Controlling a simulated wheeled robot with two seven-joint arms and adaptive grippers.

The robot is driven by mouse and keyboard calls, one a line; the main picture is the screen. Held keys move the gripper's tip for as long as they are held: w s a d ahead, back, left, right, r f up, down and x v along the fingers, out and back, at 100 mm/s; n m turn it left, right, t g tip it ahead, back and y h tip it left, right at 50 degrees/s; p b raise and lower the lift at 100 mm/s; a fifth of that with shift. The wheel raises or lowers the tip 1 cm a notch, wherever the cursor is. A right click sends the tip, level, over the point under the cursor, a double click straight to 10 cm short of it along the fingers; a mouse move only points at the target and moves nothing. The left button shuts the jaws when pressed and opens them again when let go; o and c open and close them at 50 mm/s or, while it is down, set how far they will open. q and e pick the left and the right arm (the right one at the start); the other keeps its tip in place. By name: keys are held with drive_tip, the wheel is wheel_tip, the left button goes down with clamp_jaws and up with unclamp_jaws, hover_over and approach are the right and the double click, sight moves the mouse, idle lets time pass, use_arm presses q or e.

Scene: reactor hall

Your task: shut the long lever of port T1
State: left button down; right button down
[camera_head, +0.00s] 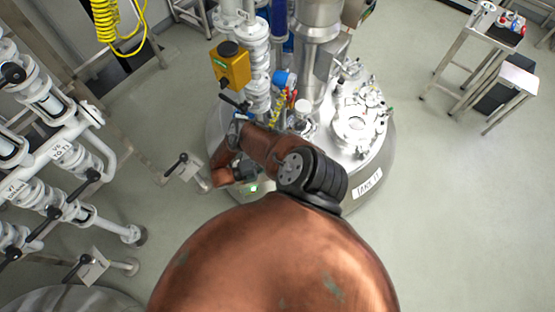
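A steel tank (382,165) with a label that I cannot read surely stands in the middle. White pipes and valves rise at its left side, with a black lever handle (234,103) below a yellow box. Another black-handled lever (176,164) sits on a small plate at a pipe end, left of the tank. I cannot tell which lever belongs to port T1. My copper arm, apparently the right one, bends left over the tank's front edge. Its dark gripper (245,171) is partly hidden and small, so its fingers are unclear. My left gripper does not show.
A white pipe rack (72,128) with several black-handled levers fills the left side. A yellow coiled hose (105,22) hangs at the top left. Steel tables (480,30) stand at the top right. The floor right of the tank is clear.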

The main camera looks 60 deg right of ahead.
drive_tip(key=shift+s+a+f, duration=0.15)
drive_tip(key=shift+f, duration=0.05)
drive_tip(key=c, duration=2.2)
unclamp_jaws()
drive_tip(key=shift+c, duration=0.2)
drive_tip(key=o, duration=0.4)
drive_tip(key=shift+r, duration=0.1)
drive_tip(key=shift+c, duration=0.2)
drive_tip(key=shift+w, duration=0.2)
drive_tip(key=v, duration=1.1)
drive_tip(key=shift+w+a, duration=0.2)
drive_tip(key=shift+a, duration=0.05)
